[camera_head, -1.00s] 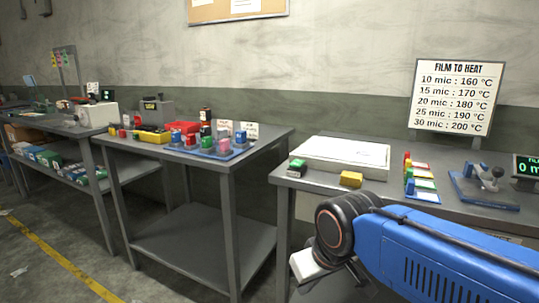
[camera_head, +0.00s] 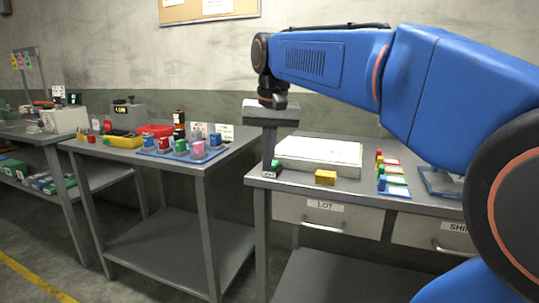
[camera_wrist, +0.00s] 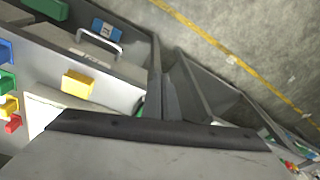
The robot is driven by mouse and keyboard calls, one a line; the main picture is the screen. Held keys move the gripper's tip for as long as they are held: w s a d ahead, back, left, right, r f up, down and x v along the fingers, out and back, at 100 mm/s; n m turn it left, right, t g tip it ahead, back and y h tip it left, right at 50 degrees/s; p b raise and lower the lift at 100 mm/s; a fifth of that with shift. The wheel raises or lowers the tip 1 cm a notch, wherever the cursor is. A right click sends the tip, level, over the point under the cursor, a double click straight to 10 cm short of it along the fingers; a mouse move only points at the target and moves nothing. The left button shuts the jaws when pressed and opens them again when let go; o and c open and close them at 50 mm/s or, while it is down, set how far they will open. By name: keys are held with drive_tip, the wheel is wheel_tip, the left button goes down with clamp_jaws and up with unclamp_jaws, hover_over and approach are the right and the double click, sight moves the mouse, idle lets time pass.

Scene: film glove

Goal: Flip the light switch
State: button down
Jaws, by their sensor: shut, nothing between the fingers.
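No part is clearly recognisable as a light switch. A small black block with a green top (camera_head: 271,169) sits at the front left corner of the right bench, beside a flat white box (camera_head: 318,155). My gripper (camera_head: 269,158) points down over that corner, its narrow fingers shut and empty. Its tips are close to the green-topped block; I cannot tell whether they touch. In the wrist view my gripper's grey body fills the bottom, and only a sliver of green shows beside the fingers.
A yellow block (camera_head: 325,178) lies in front of the white box. Coloured blocks on cards (camera_head: 393,178) stand to its right. A gap separates the benches. Drawers (camera_head: 323,214) face the front.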

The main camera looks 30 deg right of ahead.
drive_tip(key=w+d+r+m+g, duration=0.2)
drive_tip(key=w+d+r+m, duration=0.2)
drive_tip(key=w+d+r, duration=0.3)
drive_tip(key=w+r, duration=0.3)
drive_tip(key=w, duration=0.1)
drive_tip(key=shift+w+d+r, duration=0.15)
drive_tip(key=shift+d+r, duration=0.1)
drive_tip(key=shift+r, duration=0.1)
drive_tip(key=shift+f, duration=0.1)
wheel_tip(320, 180, down, 14)
drive_tip(key=shift+r, duration=0.1)
idle(0.3)
